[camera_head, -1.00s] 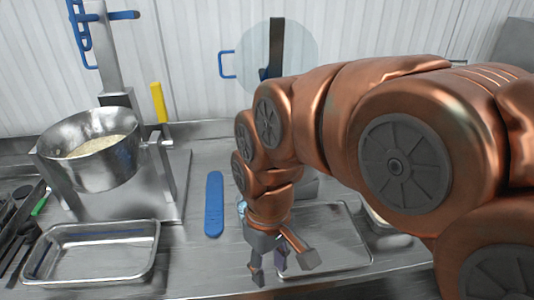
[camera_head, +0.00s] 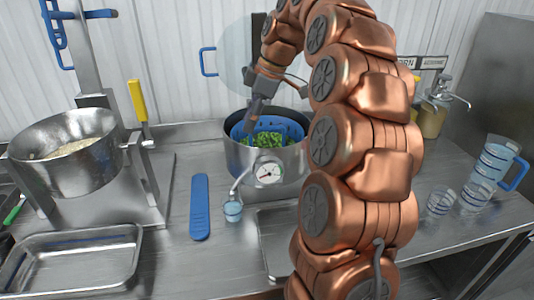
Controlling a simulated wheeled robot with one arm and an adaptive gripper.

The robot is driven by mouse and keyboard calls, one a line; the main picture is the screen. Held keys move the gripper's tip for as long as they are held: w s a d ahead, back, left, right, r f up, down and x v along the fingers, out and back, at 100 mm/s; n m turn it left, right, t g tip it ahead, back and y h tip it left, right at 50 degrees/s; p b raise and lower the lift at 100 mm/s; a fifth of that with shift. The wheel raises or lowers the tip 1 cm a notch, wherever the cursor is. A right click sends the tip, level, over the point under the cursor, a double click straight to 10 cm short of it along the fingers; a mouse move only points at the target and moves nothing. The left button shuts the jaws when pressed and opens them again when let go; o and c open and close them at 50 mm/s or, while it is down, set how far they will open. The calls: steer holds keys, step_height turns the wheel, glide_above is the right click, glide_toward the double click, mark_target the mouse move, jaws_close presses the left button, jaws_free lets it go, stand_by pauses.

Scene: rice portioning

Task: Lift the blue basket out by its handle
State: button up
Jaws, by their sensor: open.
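The blue basket (camera_head: 292,130) sits inside a steel pot (camera_head: 236,163) at the back of the counter and holds green vegetables (camera_head: 266,139). My gripper (camera_head: 252,118) points down just above the left part of the basket, near its rim. It is open, with no object visible between the fingers. The basket's handle cannot be made out clearly; my arm covers the right side of the pot and the area behind it.
A round dial gauge (camera_head: 269,171) is on the pot's front. A steel bowl (camera_head: 65,178) of rice, a blue paddle (camera_head: 200,207) and an empty steel tray (camera_head: 72,232) are at left. Measuring cups (camera_head: 440,201), a clear jug (camera_head: 490,160) and a pump bottle (camera_head: 433,115) are at right.

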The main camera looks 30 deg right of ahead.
mark_target(269, 127)
steer(key=w+d+n+t, duration=0.2)
steer(key=w+d, duration=0.1)
steer(key=d, duration=0.8)
steer(key=shift+s+p+x, duration=0.2)
steer(key=shift+p+x, duration=0.7)
steer(key=shift+x, duration=2.7)
steer(key=shift+d+f, duration=0.1)
steer(key=shift+f, duration=0.2)
steer(key=shift+f+b, duration=0.2)
steer(key=shift+b, duration=0.45)
steer(key=shift+c, duration=0.2)
jaws_close()
